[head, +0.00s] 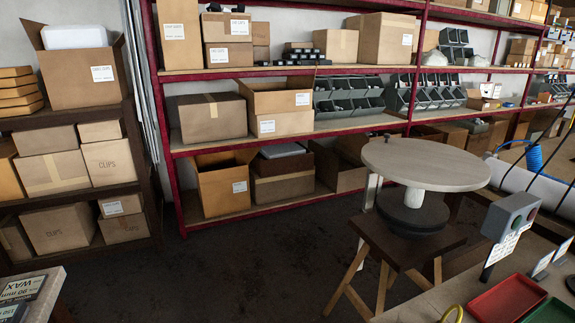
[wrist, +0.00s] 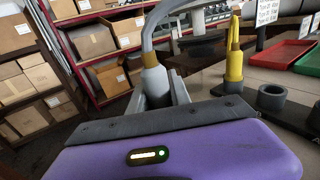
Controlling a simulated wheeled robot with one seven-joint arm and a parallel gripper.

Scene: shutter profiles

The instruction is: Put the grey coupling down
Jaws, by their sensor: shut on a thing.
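The grey coupling (wrist: 155,80) is in the wrist view, with a yellow band near its top and a curved grey hose rising from it. My gripper (wrist: 160,94) is shut on it, one finger on either side, and holds it upright. The coupling's lower end is hidden behind my gripper. A dark grey ring-shaped holder (wrist: 271,98) with an open top stands on the bench to the right. A yellow coupling (wrist: 234,68) stands upright in a dark base behind it. My gripper and the grey coupling do not show in the head view.
A red tray (head: 507,299) and a green tray (head: 552,312) lie on the bench at the right. A round turntable (head: 425,163) sits on a stool. Shelves of cartons (head: 227,179) line the back.

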